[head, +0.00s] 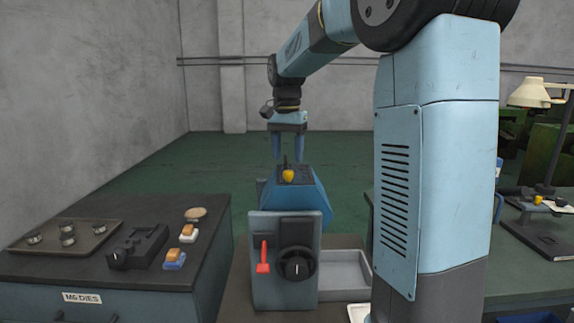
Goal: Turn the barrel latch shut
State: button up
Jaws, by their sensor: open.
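A blue, many-sided barrel (314,201) sits behind the upright grey-blue front plate of a small machine. Its top face has a dark lid (305,176), and a yellow knob (288,175) there looks like the barrel latch. A thin dark piece stands beside the knob; how the latch is turned is too small to tell. My gripper (288,158) points straight down above the lid, with its two blue fingers apart and nothing seen between them. The fingertips appear just above and around the knob's position; whether they touch anything cannot be told.
The machine's front plate (262,288) carries a red lever (263,257) and a black dial (296,264). A grey tray (345,277) lies to its right. The left bench (60,266) holds a tray of dies, a black block and small orange-topped items. A lamp (536,92) stands at right.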

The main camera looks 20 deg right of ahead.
aim_at(287, 171)
notch_tip(287, 171, up, 9)
dwell(0.3)
jog(key=shift+a, duration=0.1)
jog(key=s+f+n+t, duration=0.2)
jog(key=s+f+n, duration=0.2)
jog(key=s, duration=1)
jog(key=s+a+f+n+t, duration=0.1)
jog(key=s+f+n+t, duration=0.2)
jog(key=s+f, duration=0.6)
jog(key=s+n, duration=0.1)
jog(key=s, duration=0.4)
jog(key=shift+s+a+f+t, duration=0.15)
jog(key=shift+s+f+t, duration=0.15)
jog(key=shift+f, duration=0.1)
jog(key=shift+c, duration=0.2)
